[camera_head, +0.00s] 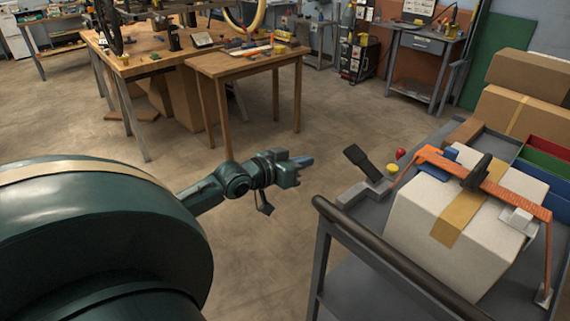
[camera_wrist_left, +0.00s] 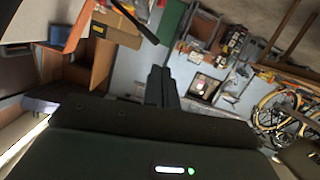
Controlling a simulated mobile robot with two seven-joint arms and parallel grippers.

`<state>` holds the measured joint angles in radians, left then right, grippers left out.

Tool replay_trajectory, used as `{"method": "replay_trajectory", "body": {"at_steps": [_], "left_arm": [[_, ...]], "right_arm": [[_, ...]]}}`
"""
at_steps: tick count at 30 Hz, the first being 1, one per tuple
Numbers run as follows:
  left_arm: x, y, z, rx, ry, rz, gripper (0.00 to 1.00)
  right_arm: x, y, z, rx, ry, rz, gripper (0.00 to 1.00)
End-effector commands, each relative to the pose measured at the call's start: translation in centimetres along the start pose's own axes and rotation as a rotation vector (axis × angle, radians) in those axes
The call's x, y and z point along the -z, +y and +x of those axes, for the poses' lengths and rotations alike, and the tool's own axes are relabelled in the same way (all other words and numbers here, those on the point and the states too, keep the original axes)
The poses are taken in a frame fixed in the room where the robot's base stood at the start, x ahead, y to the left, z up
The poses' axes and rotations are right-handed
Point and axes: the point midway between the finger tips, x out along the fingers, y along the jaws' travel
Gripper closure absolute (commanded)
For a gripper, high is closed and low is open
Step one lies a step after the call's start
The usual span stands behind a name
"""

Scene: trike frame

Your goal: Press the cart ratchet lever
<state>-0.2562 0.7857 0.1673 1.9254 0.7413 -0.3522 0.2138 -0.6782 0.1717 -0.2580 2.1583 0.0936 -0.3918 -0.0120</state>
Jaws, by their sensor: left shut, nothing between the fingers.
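The cart (camera_head: 335,222) stands at the right and carries a white box (camera_head: 415,220) under an orange strap (camera_head: 520,200). A black buckle-like piece (camera_head: 476,172) sits on the strap on top of the box. I cannot tell for certain which is the ratchet lever. My left gripper (camera_head: 303,161) is shut and empty, left of the cart and apart from the black lever. Its closed fingers (camera_wrist_left: 160,86) also show in the left wrist view. My right gripper is out of view.
A red knob (camera_head: 400,153) and a yellow knob (camera_head: 393,169) are beside the black lever. The cart's dark handle rail (camera_head: 385,258) runs along its near side. Cardboard boxes (camera_head: 520,115) and coloured bins (camera_head: 545,148) stand behind. A wooden table (camera_head: 245,65) is further back; open floor lies between.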

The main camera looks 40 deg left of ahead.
Motion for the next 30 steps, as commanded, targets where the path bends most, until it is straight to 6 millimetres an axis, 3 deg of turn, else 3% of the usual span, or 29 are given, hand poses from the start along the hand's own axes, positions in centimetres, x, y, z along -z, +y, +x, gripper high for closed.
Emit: {"method": "replay_trajectory", "body": {"at_steps": [6,12,30], "left_arm": [[-0.1,-0.1,-3.3,0.000,-0.003,-0.001,1.00],[-0.1,-0.1,-4.9,0.000,-0.001,-0.002,1.00],[0.0,-0.1,-5.3,0.000,0.001,-0.001,1.00]], "right_arm": [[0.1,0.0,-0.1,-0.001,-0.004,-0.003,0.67],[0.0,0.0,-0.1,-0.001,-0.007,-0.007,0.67],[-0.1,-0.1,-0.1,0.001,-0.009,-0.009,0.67]]}}
